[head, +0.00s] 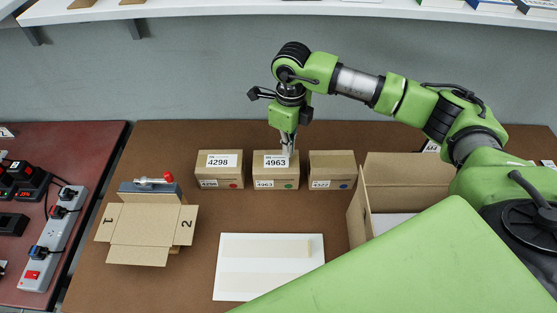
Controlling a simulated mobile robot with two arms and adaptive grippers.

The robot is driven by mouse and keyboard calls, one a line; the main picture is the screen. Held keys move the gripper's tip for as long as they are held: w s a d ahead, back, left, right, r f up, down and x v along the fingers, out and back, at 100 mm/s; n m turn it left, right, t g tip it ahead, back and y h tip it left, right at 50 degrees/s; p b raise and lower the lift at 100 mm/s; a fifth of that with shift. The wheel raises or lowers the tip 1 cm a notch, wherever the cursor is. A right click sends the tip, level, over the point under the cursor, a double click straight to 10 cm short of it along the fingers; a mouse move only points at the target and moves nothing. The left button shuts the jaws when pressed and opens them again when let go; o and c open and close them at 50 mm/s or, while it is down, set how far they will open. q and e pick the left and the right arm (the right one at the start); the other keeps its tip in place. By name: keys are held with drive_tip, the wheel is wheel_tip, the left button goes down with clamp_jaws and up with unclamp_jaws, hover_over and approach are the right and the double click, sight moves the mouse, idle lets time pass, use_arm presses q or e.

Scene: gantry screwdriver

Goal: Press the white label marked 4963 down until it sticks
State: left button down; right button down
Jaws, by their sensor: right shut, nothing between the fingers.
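The white label marked 4963 (275,163) lies on top of the middle small cardboard box (259,171). That box also has a small 4963 tag and a green dot on its front. My right gripper (287,150) is shut and empty, pointing down at the label's upper right edge. Its fingertips cover a little of that edge; whether they touch the label I cannot tell. My left gripper is not in view.
A box labelled 4298 (219,175) stands left, and a box with a blue dot (331,172) stands right. A large open carton (408,171) is further right. A white sheet (230,267) and an open flapped box (143,224) lie in front. A power strip (46,250) is far left.

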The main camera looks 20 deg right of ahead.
sight(288, 161)
drive_tip(key=shift+f+b, duration=1.3)
drive_tip(key=shift+f, duration=0.35)
drive_tip(key=shift+r+p, duration=2.15)
drive_tip(key=shift+r, duration=1.45)
drive_tip(key=shift+f, duration=0.1)
